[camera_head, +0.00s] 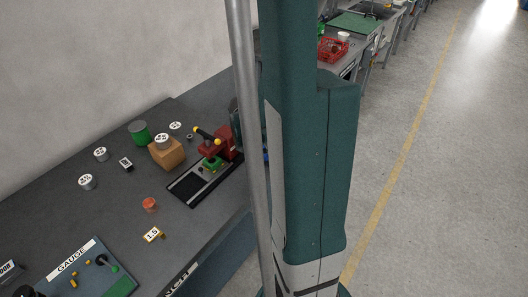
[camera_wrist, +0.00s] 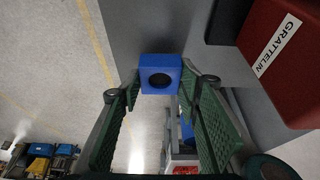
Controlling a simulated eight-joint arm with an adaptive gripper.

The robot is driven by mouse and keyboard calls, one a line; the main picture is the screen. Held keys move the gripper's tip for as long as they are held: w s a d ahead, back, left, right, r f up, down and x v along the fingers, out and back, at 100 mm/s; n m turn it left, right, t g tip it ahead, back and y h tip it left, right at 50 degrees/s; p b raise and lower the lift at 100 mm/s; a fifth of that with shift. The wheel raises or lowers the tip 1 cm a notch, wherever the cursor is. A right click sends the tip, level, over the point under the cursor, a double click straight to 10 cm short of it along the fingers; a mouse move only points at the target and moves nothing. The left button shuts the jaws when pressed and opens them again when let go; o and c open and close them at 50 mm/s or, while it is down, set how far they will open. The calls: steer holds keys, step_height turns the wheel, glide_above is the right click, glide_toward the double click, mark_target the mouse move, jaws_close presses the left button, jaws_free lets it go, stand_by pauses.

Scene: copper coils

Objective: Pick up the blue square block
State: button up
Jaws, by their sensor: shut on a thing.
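The blue square block (camera_wrist: 161,68) shows in the wrist view, with a dark round hole in the face toward the camera. My gripper (camera_wrist: 160,88) has its two green fingers on either side of the block, and it is shut on it. Grey surface and pale floor show around the block; I cannot tell whether it touches any surface. In the head view my teal column and a grey pole hide the gripper. Only a small blue patch (camera_head: 266,157) shows between them, and I cannot tell whether it is the block.
A red box labelled GRATTELIN (camera_wrist: 285,55) stands close at the right in the wrist view. In the head view, the dark table holds a red device on a black base (camera_head: 188,187), a wooden cube (camera_head: 167,155), a green cylinder (camera_head: 139,132) and a gauge board (camera_head: 88,266).

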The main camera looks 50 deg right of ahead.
mark_target(264, 153)
step_height(264, 153, up, 8)
steer(key=p, duration=0.1)
steer(key=shift+r, duration=0.2)
